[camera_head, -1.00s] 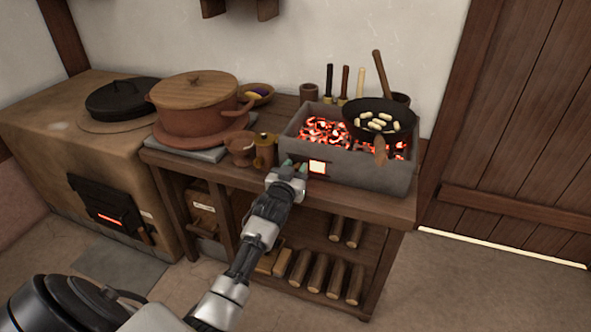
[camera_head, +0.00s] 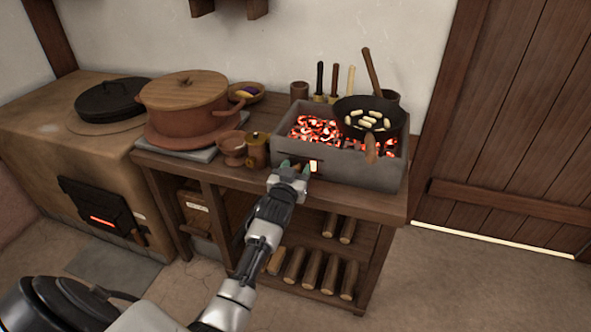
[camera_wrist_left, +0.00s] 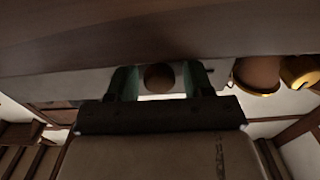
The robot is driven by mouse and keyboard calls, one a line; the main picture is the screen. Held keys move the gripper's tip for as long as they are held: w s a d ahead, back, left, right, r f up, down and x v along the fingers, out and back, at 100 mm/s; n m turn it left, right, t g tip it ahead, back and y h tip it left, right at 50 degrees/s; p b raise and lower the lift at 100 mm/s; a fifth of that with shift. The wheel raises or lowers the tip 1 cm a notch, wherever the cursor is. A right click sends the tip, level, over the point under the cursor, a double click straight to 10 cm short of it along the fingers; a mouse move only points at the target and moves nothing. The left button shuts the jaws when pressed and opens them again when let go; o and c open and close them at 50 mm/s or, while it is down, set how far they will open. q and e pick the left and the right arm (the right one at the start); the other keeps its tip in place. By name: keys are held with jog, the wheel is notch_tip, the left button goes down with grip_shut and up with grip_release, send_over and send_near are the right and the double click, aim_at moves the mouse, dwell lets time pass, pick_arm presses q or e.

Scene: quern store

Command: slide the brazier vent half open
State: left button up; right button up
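The brazier (camera_head: 368,172) is a grey stone box of glowing coals at the worktop's front right. Its vent (camera_head: 314,166) shows as a small, narrow glowing opening in the front face. My left gripper (camera_head: 292,171) is at that face, just left of the glow. In the left wrist view a round brown knob (camera_wrist_left: 159,77) sits between its two green fingertips (camera_wrist_left: 157,82). A narrow gap shows on each side of the knob, so the fingers look open around it. The gripper hides most of the vent slide. My right gripper is out of view.
A black pan (camera_head: 368,118) with pale pieces rests over the brazier's right side. A brass jar (camera_head: 257,150) and a clay goblet (camera_head: 232,148) stand close left of my gripper. A large lidded pot (camera_head: 188,112) is farther left. Logs (camera_head: 312,268) lie on the shelf below.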

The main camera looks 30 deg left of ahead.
pick_arm(q)
jog(key=shift+o, duration=0.2)
jog(key=shift+s, duration=0.1)
jog(key=shift+s+d, duration=0.1)
jog(key=shift+s, duration=0.25)
jog(key=p+v, duration=0.2)
jog(key=v, duration=0.8)
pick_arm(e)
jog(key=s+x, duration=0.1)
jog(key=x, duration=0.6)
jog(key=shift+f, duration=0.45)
